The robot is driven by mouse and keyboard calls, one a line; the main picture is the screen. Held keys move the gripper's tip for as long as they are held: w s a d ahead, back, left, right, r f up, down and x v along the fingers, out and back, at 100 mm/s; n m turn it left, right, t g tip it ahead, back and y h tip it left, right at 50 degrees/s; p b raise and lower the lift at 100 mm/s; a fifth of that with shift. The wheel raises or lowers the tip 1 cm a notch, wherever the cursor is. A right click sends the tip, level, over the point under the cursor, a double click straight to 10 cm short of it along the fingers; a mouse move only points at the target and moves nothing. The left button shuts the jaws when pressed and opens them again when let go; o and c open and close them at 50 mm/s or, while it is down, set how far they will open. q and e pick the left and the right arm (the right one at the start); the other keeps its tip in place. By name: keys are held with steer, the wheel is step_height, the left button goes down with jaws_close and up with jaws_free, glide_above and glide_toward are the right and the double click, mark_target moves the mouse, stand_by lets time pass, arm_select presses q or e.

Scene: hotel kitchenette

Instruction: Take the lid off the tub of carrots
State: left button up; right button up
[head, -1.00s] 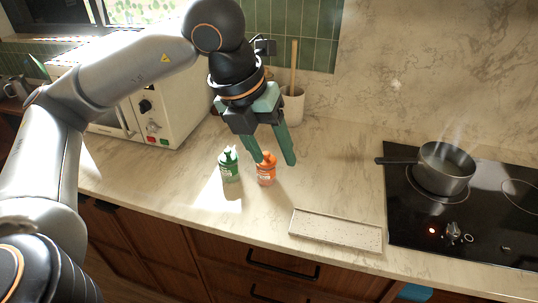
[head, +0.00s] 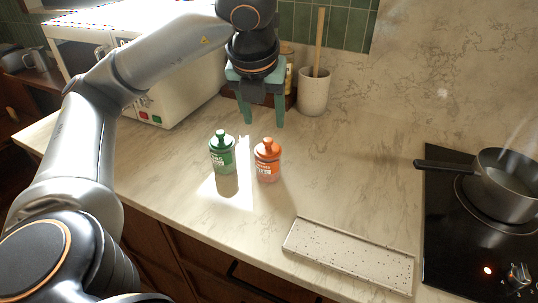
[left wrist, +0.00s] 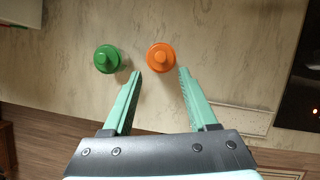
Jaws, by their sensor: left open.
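An orange tub (head: 267,168) with an orange knobbed lid (head: 268,147) stands upright on the counter; its colour suits carrots, but its label is too small to read. Its lid also shows in the left wrist view (left wrist: 161,57). A similar green tub (head: 222,156) with a green knobbed lid stands just left of it, and also shows in the left wrist view (left wrist: 107,58). Both lids are on. My left gripper (head: 264,123) is open and empty, fingers pointing down, apart from the tubs. In the left wrist view, the orange lid lies just beyond and between the fingertips (left wrist: 159,73). My right gripper is not in view.
A flat speckled tray (head: 350,256) lies at the counter's front edge. A pan (head: 507,184) sits on the black hob at right, its handle pointing left. A white utensil crock (head: 314,92) and a white appliance (head: 165,85) stand behind. Counter between tubs and hob is clear.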

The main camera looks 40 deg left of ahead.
mark_target(268, 140)
arm_select(q)
steer(key=x, duration=0.2)
steer(key=shift+w+a+f+b, duration=0.1)
steer(key=shift+f+b, duration=0.2)
steer(key=shift+f, duration=0.05)
steer(key=x, duration=0.5)
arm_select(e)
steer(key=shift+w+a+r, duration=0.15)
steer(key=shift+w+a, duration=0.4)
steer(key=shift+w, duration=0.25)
arm_select(q)
jaws_close()
